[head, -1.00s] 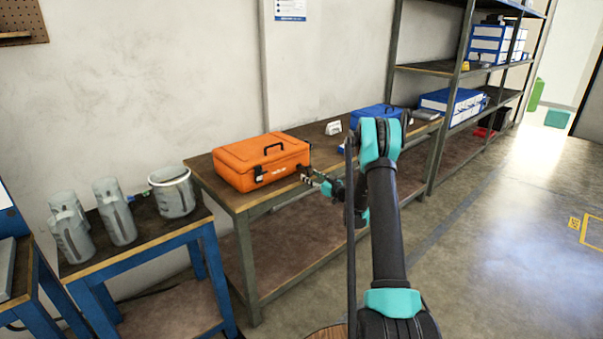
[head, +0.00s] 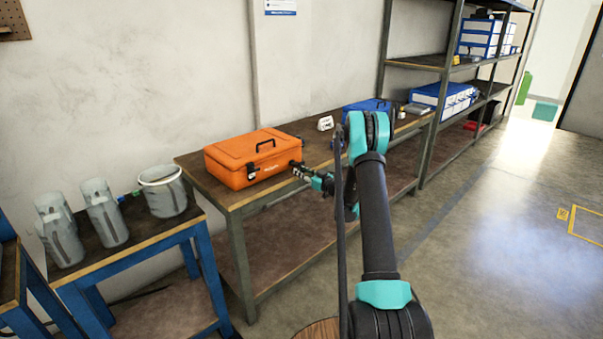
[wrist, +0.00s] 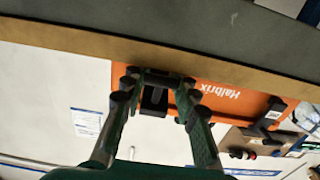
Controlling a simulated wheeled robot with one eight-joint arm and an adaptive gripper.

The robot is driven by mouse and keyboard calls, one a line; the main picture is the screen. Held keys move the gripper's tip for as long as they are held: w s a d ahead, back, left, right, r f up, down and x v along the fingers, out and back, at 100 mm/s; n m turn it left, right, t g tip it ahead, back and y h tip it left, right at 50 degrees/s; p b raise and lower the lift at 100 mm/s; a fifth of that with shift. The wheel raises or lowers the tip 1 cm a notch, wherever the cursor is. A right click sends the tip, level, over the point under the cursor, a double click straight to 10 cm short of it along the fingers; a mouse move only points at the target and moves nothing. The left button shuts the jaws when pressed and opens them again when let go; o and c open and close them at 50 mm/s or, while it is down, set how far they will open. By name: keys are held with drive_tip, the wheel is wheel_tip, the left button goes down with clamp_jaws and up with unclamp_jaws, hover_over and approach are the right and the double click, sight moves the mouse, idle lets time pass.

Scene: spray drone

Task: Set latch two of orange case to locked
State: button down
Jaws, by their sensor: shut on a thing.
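The orange case (head: 235,152) lies closed on the long workbench, its black handle on the lid. One black latch (head: 251,171) is on the left part of its front. My gripper (head: 297,168) is at the right end of that front and hides the area there. In the wrist view the case (wrist: 222,94) appears upside down with white lettering. My gripper (wrist: 158,88) has its fingers on either side of a black latch (wrist: 154,100) and is shut on it. The other latch (wrist: 272,113) shows at the right, clear of the fingers. The latch's exact setting is hard to tell.
A blue case (head: 366,105) and a small white object (head: 325,123) stand farther along the workbench (head: 232,201). Grey containers (head: 105,212) stand on a blue-framed table at left. Metal shelving (head: 430,120) stands at the back right. The floor on the right is clear.

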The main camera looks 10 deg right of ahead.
sight(301, 163)
drive_tip(key=shift+r, duration=0.1)
drive_tip(key=r+g+h, duration=0.2)
drive_tip(key=shift+s+d+g, duration=0.15)
drive_tip(key=shift+s+g, duration=0.1)
drive_tip(key=shift+g, duration=0.05)
wheel_tip(301, 163, up, 2)
drive_tip(key=g+h, duration=0.2)
drive_tip(key=g, duration=0.1)
drive_tip(key=shift+w+r, duration=0.1)
drive_tip(key=shift+r, duration=0.1)
drive_tip(key=g, duration=0.1)
drive_tip(key=r+g+h, duration=0.1)
drive_tip(key=w+r+h, duration=0.1)
drive_tip(key=shift+a+g, duration=0.3)
drive_tip(key=shift+g, duration=0.1)
drive_tip(key=shift+w+a+r+g+h, duration=0.3)
drive_tip(key=shift+r+g+h, duration=0.25)
drive_tip(key=shift+g, duration=0.25)
drive_tip(key=shift+w+a+r+g+h, duration=0.2)
drive_tip(key=shift+w+r+g+h, duration=0.15)
drive_tip(key=shift+g+h, duration=0.4)
drive_tip(key=shift+g, duration=0.25)
drive_tip(key=c, duration=1.1)
unclamp_jaws()
drive_tip(key=v, duration=1.2)
drive_tip(key=shift+a, duration=0.1)
